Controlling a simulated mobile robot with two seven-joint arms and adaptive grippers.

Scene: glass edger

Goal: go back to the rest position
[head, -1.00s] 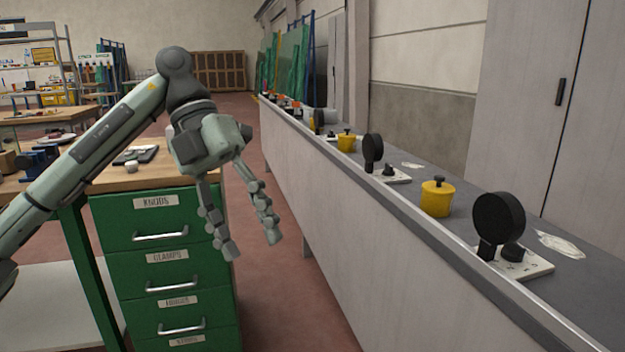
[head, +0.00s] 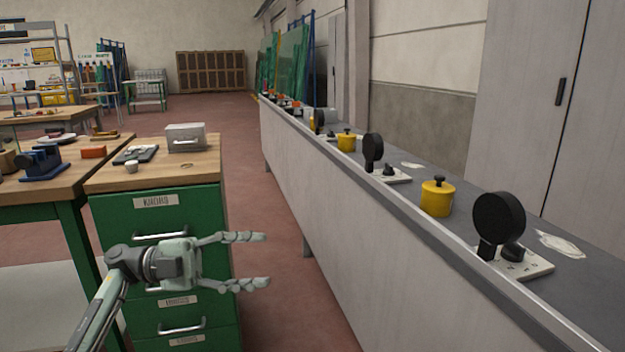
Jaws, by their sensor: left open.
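My left gripper (head: 268,261) is low in the head view, in front of the green drawer cabinet (head: 215,215). Its arm comes in from the lower left. The two fingers are spread apart and point right, toward the gap between the cabinet and the long grey counter. Nothing is between the fingers. The gripper hides part of the middle drawers. My right gripper is not in view.
The long grey counter (head: 340,235) runs along the right, with yellow pots (head: 437,198) and black round knobs (head: 498,217) on top. A grey box (head: 186,138) and a small white cup (head: 131,167) stand on the cabinet's wooden top. A blue vise (head: 42,163) is at left. Open red floor (head: 285,290) lies between cabinet and counter.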

